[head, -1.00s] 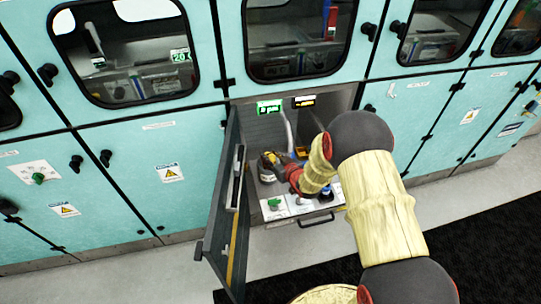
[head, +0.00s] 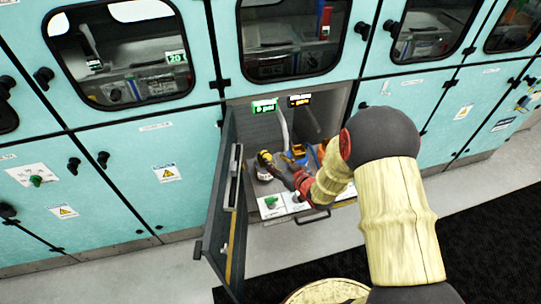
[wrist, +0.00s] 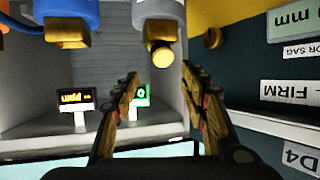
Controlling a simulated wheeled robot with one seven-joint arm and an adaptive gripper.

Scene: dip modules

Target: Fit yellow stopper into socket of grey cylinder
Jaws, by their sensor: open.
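In the wrist view a pale grey cylinder (wrist: 158,10) with a brass-coloured collar shows at the top centre. A small round yellow piece (wrist: 160,54), which looks like the yellow stopper, shows at its end. I cannot tell whether it is seated in the socket or only in front of it. My gripper (wrist: 160,82) is open, its fingers on either side below the yellow piece, with nothing between the tips. In the head view my gripper (head: 264,158) is inside the open bay, above a whitish object; small parts there are partly hidden by my arm.
A blue cylinder (wrist: 66,14) with a brass end stands beside the grey one. A yellow body (wrist: 230,14) and a labelled dark panel (wrist: 290,70) are close on the right. The open door (head: 228,205) bounds the bay's left. Two displays hang at the back.

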